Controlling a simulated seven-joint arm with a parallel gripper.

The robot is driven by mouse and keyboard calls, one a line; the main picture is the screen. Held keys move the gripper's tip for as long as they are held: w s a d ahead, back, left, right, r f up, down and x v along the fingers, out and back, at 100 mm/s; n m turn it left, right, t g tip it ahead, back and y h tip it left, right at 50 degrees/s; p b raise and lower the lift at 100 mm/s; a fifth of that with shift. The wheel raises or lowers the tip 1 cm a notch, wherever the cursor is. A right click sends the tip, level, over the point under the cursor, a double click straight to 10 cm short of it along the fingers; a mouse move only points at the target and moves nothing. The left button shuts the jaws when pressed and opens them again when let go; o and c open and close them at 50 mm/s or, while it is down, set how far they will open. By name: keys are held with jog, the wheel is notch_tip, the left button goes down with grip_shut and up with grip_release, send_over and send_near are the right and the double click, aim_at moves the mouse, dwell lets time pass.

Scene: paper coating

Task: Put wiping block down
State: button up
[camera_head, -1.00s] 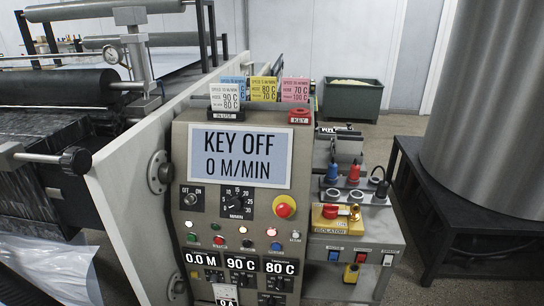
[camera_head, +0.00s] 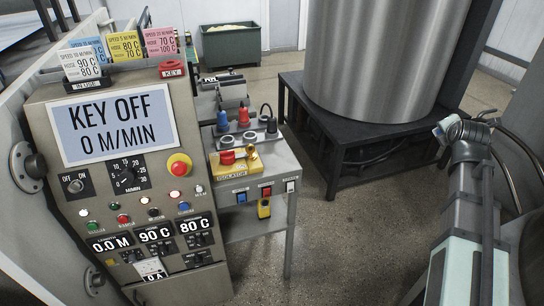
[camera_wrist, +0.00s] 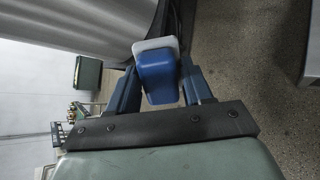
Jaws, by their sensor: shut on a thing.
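The wiping block (camera_wrist: 157,75) shows in the wrist view, a blue body with a white-grey pad at its far end. My gripper (camera_wrist: 155,82) is shut on it, with a dark blue finger on each side of the block. The block is held in the air, with floor and a steel drum behind it.
The control panel (camera_head: 112,121) reads key off and 0 m/min. A small side table (camera_head: 262,193) holds the isolator and plugs. A steel drum (camera_head: 385,55) stands on a black stand (camera_head: 345,150). A green bin (camera_head: 231,45) is at the back. Floor between is clear.

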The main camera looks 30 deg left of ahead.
jog(key=s+a+n+g+y, duration=0.2)
jog(key=a+n+g, duration=0.1)
jog(key=a, duration=2)
jog(key=s+a+n+g+y, duration=0.1)
jog(key=a+n+g+y, duration=0.15)
jog(key=a, duration=2.15)
jog(key=s+a+f+g+h, duration=0.15)
jog(key=a+f, duration=0.25)
jog(key=a, duration=0.4)
jog(key=m+g+h, duration=0.3)
jog(key=m+g, duration=0.2)
jog(key=m, duration=0.1)
send_over(280, 159)
notch_tip(280, 159, down, 4)
jog(key=shift+a+f, duration=0.1)
jog(key=shift+f, duration=4.6)
jog(key=shift+f, duration=0.1)
jog(key=o, duration=1.1)
